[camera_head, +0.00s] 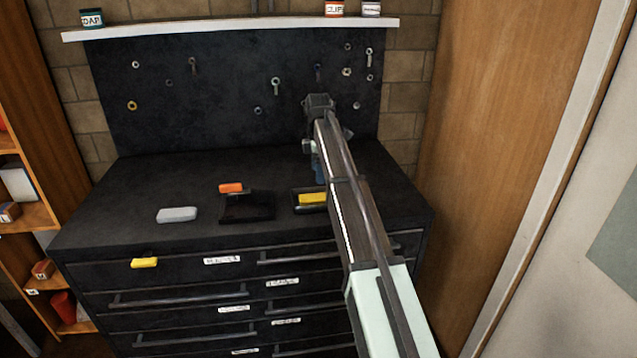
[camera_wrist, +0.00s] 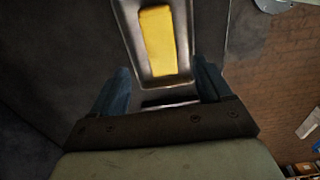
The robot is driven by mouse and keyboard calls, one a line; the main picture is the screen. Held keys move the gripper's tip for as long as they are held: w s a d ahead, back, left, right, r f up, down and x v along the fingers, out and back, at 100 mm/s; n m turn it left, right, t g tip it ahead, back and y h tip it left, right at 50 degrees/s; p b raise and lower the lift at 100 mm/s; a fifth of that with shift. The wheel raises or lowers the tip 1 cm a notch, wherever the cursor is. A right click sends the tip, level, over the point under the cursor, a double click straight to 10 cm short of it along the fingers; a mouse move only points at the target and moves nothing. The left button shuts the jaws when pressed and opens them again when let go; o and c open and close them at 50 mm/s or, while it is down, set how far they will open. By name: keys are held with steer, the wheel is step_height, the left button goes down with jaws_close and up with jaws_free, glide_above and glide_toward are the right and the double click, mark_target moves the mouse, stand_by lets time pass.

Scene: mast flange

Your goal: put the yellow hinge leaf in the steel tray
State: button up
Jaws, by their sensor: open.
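A yellow block (camera_head: 312,198), which looks like the hinge leaf, lies inside a small tray with a dark rim (camera_head: 296,208) on the right part of the cabinet top. In the wrist view the yellow block (camera_wrist: 158,42) lies flat on the tray's shiny metal floor (camera_wrist: 183,88), inside its walls. My gripper (camera_head: 319,173) is just behind the tray, with blue fingers pointing down. In the wrist view my gripper (camera_wrist: 163,68) is open and empty, its fingers apart from the block. My arm hides part of the tray's right side in the head view.
An orange block (camera_head: 231,188) sits by a black tray (camera_head: 247,212). A grey block (camera_head: 177,215) lies to the left. A dark pegboard (camera_head: 225,80) with hung hardware stands behind. The top's left rear is clear.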

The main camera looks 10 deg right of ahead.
steer(key=shift+r, duration=1.5)
